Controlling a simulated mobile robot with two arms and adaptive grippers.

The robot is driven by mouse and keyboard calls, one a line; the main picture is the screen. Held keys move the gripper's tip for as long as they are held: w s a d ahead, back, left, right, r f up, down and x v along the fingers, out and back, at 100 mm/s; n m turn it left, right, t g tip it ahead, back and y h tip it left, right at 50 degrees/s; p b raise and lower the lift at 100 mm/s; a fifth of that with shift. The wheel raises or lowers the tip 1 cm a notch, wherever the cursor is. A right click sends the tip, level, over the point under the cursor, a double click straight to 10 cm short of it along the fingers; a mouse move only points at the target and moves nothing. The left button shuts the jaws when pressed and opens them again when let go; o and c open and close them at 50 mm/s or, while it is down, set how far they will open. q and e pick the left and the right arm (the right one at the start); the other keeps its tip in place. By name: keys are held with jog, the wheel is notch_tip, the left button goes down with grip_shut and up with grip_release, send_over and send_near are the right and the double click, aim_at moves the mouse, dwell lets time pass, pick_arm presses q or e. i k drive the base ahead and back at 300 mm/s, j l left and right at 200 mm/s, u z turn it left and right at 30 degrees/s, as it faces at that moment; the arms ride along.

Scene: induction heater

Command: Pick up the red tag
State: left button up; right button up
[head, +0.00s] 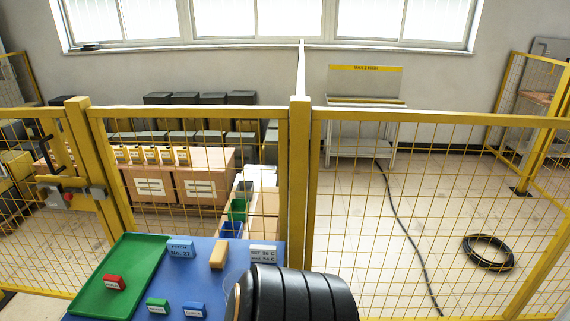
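The red tag (114,283) is a small block with a white label on its front face. It lies on the green tray (140,252), toward the tray's left side, at the lower left of the head view. The tray has a raised rim and rests on a blue tabletop (205,279). Neither of my grippers is in view. Nothing touches the red tag from above.
A green tag (157,306) and a blue tag (194,311) lie nearby. A blue labelled block (181,249), a tan block (219,254) and a white display (263,253) stand farther back. A large black ribbed cylinder (292,295) is to the right. Yellow mesh fencing (300,170) stands behind.

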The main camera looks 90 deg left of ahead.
aim_at(113, 281)
jog(key=u, duration=4.1)
jog(key=k+l, duration=0.1)
jog(key=l, duration=0.25)
jog(key=k+l, duration=0.15)
jog(key=l, duration=0.25)
jog(key=k+l+z, duration=0.1)
jog(key=l, duration=0.25)
